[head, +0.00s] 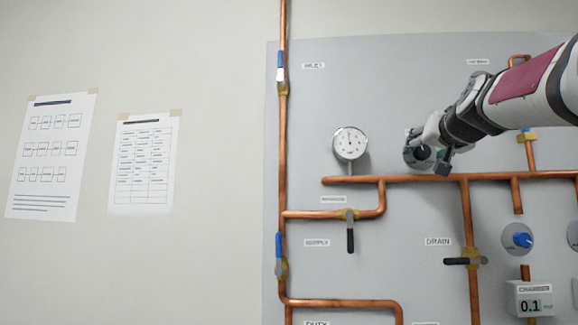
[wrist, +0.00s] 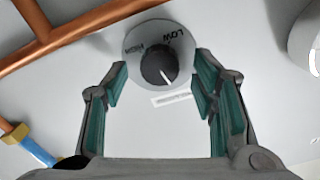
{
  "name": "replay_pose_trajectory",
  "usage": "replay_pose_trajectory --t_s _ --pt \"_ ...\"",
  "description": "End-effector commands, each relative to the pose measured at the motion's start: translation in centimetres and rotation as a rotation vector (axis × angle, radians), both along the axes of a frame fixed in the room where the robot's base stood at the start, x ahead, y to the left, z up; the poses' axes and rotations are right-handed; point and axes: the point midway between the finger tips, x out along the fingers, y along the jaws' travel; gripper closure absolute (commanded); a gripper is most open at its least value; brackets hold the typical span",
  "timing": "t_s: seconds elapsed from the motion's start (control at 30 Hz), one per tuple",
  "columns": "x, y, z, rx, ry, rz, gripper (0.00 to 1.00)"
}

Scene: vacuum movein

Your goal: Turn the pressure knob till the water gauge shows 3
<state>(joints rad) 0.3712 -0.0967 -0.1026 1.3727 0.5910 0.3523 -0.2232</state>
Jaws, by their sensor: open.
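A dark round knob (wrist: 158,66) with a white pointer line sits on a pale disc marked LOW and HIGH in the wrist view. Its pointer is towards the lower right of that picture. My gripper (wrist: 161,62) is open, with one teal-padded finger on each side of the disc and a visible gap to the knob. In the head view my gripper (head: 428,152) is at the grey panel, just above a copper pipe, and mostly covers the knob. A round white dial gauge (head: 350,143) is left of it. Its needle looks near upright; the figures are too small to read.
Copper pipes (head: 450,178) run across the grey panel (head: 400,80). A supply valve handle (head: 350,238), a drain handle (head: 462,261), a blue knob (head: 517,238) and a chamber display (head: 530,300) reading 0.1 are lower down. Paper sheets hang on the left wall.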

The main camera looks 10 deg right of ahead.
Motion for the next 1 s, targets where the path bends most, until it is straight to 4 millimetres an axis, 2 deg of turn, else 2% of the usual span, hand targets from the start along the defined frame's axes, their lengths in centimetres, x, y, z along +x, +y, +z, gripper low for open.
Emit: replay_pose_trajectory --t_s 0.13,0.4,0.43,0.63,0.83,1.0 --pt "0.72 -0.24 0.04 0.0 -0.001 0.0 0.47" --pt "0.87 -0.27 -0.02 0.0 -0.001 0.0 0.47" --pt "0.87 -0.27 -0.02 0.0 -0.001 0.0 0.5" --pt "0.86 -0.26 -0.03 0.0 0.0 0.0 0.95" --pt "0.85 -0.25 -0.02 0.027 -0.008 0.0 0.95" --pt "0.81 -0.31 -0.03 0.15 -0.043 -0.001 0.95"
